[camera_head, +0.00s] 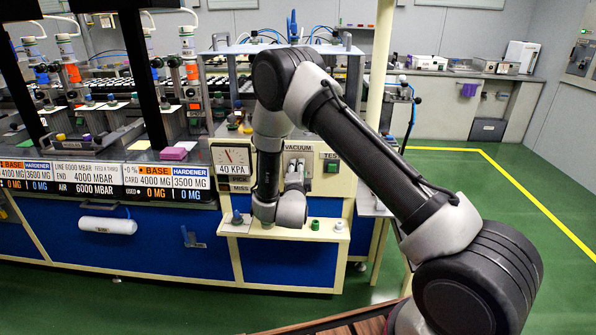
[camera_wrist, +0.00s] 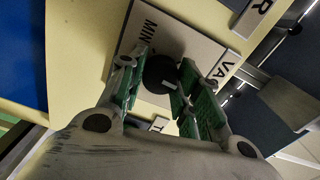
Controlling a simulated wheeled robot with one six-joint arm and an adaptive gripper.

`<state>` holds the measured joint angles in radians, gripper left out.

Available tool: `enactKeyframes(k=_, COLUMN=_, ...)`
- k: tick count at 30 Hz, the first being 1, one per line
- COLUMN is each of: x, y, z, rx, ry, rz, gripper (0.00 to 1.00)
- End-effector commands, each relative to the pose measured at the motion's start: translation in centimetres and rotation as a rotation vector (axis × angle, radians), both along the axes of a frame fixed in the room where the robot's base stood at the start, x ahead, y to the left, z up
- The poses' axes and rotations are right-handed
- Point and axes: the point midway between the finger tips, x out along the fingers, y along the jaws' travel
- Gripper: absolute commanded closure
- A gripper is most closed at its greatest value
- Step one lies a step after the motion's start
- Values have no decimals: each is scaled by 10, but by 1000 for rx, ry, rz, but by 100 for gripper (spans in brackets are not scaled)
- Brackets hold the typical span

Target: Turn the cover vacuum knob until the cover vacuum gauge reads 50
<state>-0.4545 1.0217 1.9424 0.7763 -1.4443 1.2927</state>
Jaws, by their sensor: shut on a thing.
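The vacuum knob (camera_wrist: 160,72) is black with a white mark. It sits on a pale plate in the wrist view, where "MIN" and part of "VAC" are readable. My gripper (camera_wrist: 158,88) has its green-padded fingers on both sides of the knob and is shut on it. In the head view my gripper (camera_head: 294,176) reaches up to the panel below the "VACUUM" label (camera_head: 298,147), and the knob is hidden there.
A green button (camera_head: 331,166) sits under the "TEST" label right of my gripper. The green floor at the right is open.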

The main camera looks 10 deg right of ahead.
Motion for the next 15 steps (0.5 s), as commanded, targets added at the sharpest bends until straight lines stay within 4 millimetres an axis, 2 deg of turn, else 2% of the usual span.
enactKeyframes(k=6, x=-1, y=0, z=-1, rx=118, ry=-36, rz=-1, gripper=91)
enactKeyframes(k=15, x=-1, y=-1, z=-2, rx=197, ry=-61, rz=-1, gripper=91)
